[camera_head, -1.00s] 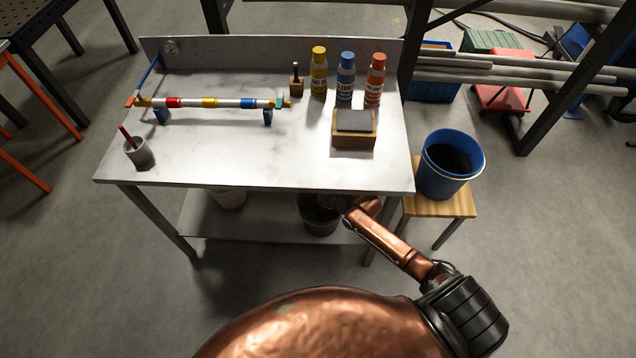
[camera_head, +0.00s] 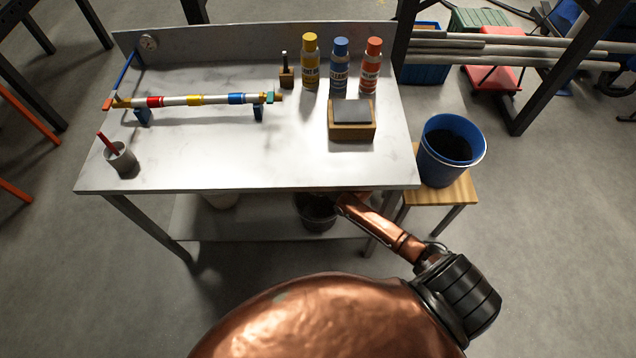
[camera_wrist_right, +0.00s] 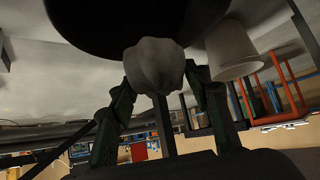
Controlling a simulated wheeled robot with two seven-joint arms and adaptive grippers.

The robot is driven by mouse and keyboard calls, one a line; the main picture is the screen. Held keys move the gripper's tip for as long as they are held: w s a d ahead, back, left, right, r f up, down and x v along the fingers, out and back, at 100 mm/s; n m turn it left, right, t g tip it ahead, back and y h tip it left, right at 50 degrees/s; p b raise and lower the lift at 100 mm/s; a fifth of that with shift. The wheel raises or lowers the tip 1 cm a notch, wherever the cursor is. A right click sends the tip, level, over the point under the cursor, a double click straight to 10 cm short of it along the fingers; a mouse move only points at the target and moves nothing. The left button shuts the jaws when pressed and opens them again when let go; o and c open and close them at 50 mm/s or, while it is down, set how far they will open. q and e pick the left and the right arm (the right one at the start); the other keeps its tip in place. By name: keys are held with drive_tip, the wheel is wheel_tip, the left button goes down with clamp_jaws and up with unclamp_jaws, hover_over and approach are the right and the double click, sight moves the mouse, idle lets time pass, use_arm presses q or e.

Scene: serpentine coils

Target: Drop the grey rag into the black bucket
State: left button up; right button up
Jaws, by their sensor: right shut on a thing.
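The grey rag (camera_wrist_right: 154,66) is a crumpled pale lump between the fingertips of my right gripper (camera_wrist_right: 160,84), which is shut on it in the wrist view. The black bucket (camera_wrist_right: 85,22) fills the top of that view, directly behind the rag; I cannot tell whether the rag is over its mouth. In the head view the black bucket (camera_head: 316,214) stands on the bench's lower shelf, partly hidden by the tabletop. My right forearm reaches in beside it, and the gripper is hidden under the bench edge. My left gripper is not in view.
A white bucket (camera_wrist_right: 230,50) stands beside the black one on the lower shelf (camera_head: 262,222). The tabletop (camera_head: 230,160) overhangs both. A blue bucket (camera_head: 432,166) with dark contents sits on a wooden stool (camera_head: 458,190) at the right. Bottles and a pipe are on the bench.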

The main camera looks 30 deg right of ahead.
use_arm(q)
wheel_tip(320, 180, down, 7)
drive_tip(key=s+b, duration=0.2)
drive_tip(key=b, duration=0.4)
use_arm(e)
wheel_tip(320, 180, down, 8)
drive_tip(key=shift+r, duration=0.1)
drive_tip(key=o, duration=1.2)
drive_tip(key=shift+s, duration=0.1)
wheel_tip(320, 180, up, 7)
drive_tip(key=p, duration=0.6)
drive_tip(key=shift+r, duration=0.15)
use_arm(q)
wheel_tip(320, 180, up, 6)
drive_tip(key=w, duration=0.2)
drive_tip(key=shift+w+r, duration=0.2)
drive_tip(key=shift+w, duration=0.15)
use_arm(e)
drive_tip(key=shift+f, duration=0.2)
